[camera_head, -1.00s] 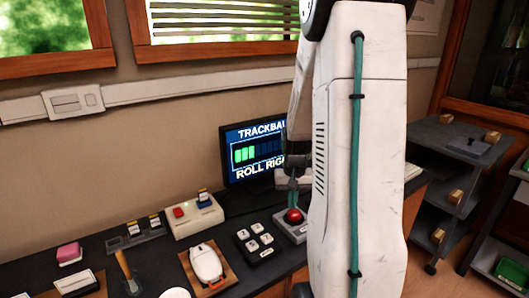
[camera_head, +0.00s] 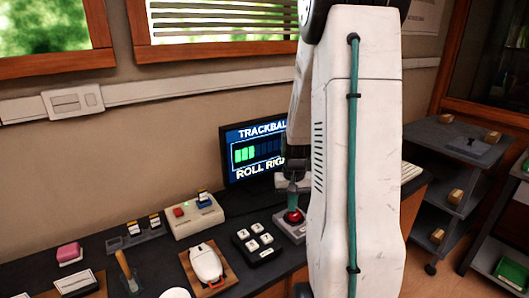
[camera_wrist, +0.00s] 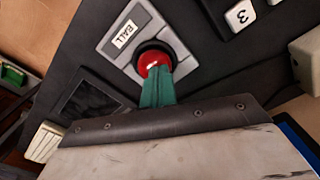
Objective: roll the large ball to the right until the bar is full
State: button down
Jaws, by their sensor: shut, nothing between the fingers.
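The large ball is a red trackball (camera_head: 293,216) in a grey housing (camera_head: 298,236) on the dark counter. It also shows in the wrist view (camera_wrist: 152,60), in a black ring beside a label reading "BALL". My gripper (camera_wrist: 157,82) has green fingers, shut and empty, with their tips at the ball's edge. Whether they touch it I cannot tell for sure. In the head view my gripper (camera_head: 291,197) is just above the ball. The monitor (camera_head: 252,172) reads "TRACKBALL" and "ROLL RIGHT", with a bar partly filled in green. My arm hides the monitor's right side.
Left of the ball are a white-key pad (camera_head: 258,243), a mouse on a wooden board (camera_head: 207,263), a switch box (camera_head: 192,218) and a row of rocker switches (camera_head: 135,235). A shelf cart (camera_head: 455,150) stands at the right.

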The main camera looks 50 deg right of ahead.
jog(key=shift+s+d, duration=0.15)
jog(key=shift+d, duration=0.4)
jog(key=shift+s+d, duration=0.15)
jog(key=shift+d, duration=0.35)
dwell(0.4)
dwell(0.4)
jog(key=shift+r, duration=0.65)
jog(key=shift+w+a, duration=0.25)
jog(key=shift+a, duration=0.85)
jog(key=shift+f, duration=0.7)
jog(key=shift+s+d, duration=0.25)
jog(key=shift+d, duration=0.85)
